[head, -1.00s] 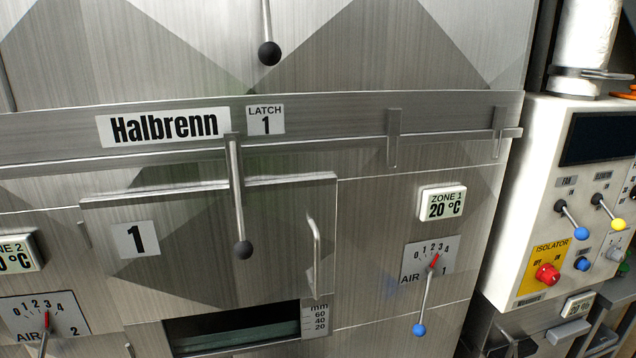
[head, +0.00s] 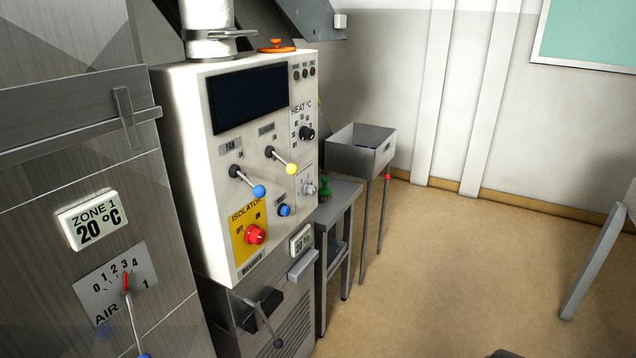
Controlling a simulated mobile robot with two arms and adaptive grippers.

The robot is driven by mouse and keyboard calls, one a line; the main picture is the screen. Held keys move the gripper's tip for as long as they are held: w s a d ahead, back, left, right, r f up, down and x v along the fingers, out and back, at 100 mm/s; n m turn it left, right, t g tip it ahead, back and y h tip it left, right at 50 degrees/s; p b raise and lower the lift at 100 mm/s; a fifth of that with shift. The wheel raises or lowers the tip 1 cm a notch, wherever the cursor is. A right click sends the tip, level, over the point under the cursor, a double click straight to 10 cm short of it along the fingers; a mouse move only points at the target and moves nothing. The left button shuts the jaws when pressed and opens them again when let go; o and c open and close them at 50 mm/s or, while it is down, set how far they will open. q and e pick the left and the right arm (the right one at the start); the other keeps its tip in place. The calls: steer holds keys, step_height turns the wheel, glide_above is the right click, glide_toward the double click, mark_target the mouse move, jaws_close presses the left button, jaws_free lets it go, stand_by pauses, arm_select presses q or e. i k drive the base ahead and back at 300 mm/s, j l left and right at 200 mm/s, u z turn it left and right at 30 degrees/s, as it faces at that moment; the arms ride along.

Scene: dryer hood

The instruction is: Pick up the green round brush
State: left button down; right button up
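A small green object (head: 325,187), which looks like the green round brush, stands on a narrow grey metal stand (head: 345,190) just right of the control cabinet. It is small in the head view, so its details are hard to make out, and the cabinet's edge is close beside it. Neither of my grippers shows in the head view.
The white control cabinet (head: 175,150) with levers and a red isolator knob (head: 255,234) stands left of the stand. A grey open bin on legs (head: 345,150) is behind it. The tan floor (head: 440,270) to the right is largely clear. A grey slanted panel (head: 598,250) is at far right.

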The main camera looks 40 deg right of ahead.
mark_target(325, 193)
steer(key=l+z, duration=0.1)
steer(key=z, duration=0.4)
steer(key=i+l+z, duration=0.1)
steer(key=z, duration=0.35)
steer(key=i+z, duration=0.1)
steer(key=z, duration=0.4)
steer(key=i+l+u, duration=0.15)
steer(key=u, duration=0.3)
steer(key=i+l+u, duration=0.2)
steer(key=u, duration=0.3)
